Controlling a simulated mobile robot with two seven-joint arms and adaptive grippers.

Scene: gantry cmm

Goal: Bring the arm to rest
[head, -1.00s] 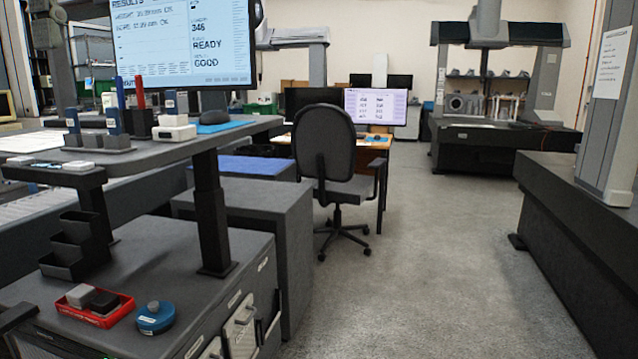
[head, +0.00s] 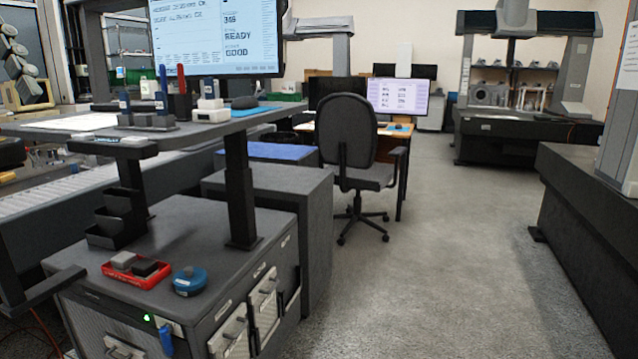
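Neither of my grippers shows in the head view, and no fingertips are visible. No part that I can be sure is my arm shows either. The view looks over a grey cabinet (head: 180,235) at the lower left. On its top lie a red tray (head: 136,283) with small grey and black blocks in it and a round blue object (head: 189,281) beside the tray.
A raised shelf (head: 215,128) with a monitor (head: 215,35) stands above the cabinet. An office chair (head: 350,140) stands by a wooden desk (head: 393,140). A dark machine base (head: 590,215) borders the right. The grey floor (head: 440,270) between is clear.

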